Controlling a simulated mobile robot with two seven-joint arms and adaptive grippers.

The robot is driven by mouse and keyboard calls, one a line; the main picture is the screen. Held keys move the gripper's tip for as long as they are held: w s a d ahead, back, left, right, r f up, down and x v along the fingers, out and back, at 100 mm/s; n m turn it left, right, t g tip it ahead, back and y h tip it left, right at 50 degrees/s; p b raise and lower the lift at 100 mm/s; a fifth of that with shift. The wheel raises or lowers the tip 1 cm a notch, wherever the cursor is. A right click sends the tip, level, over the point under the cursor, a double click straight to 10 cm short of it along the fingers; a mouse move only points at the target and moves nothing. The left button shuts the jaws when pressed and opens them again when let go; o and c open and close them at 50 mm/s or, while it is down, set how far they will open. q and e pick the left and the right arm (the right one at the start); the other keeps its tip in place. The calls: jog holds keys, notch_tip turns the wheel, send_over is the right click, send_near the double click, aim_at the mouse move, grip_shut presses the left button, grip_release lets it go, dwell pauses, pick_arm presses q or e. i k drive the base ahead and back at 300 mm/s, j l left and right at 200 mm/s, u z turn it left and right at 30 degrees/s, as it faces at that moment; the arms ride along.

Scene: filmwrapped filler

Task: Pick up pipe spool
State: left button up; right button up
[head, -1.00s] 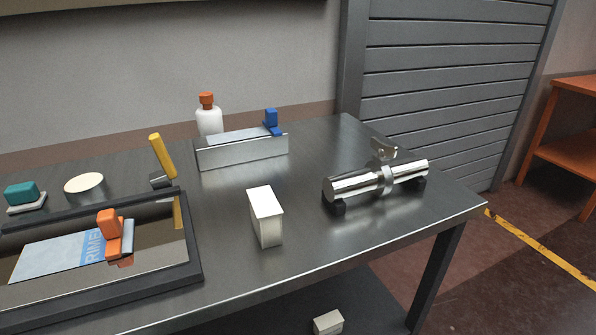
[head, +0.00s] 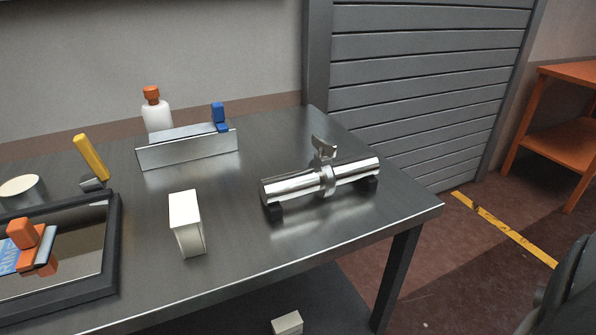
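The pipe spool (head: 297,187) is a shiny metal cylinder with a clamp (head: 325,168) around its middle. The clamp has a wing-shaped handle pointing up. The spool lies on its side on two dark supports (head: 369,186) near the right end of the metal table (head: 255,242). Neither of my grippers shows in the head view. A dark rounded part at the lower right edge may be part of my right arm; its gripper is not visible.
A white box (head: 186,222) stands left of the spool. An orange shelf (head: 561,148) stands at right. The tabletop around the spool is clear.

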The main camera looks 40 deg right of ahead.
aim_at(322, 177)
jog(key=l+u, duration=0.2)
jog(key=l, duration=0.15)
jog(key=k+l+u, duration=0.25)
jog(key=l+u, duration=0.2)
jog(key=l, duration=0.25)
jog(key=k+l, duration=0.15)
jog(key=l, duration=0.2)
jog(key=k+l+u, duration=0.1)
jog(key=l, duration=0.3)
jog(key=k+l, duration=0.25)
jog(key=l+u, duration=0.05)
jog(key=l, duration=0.05)
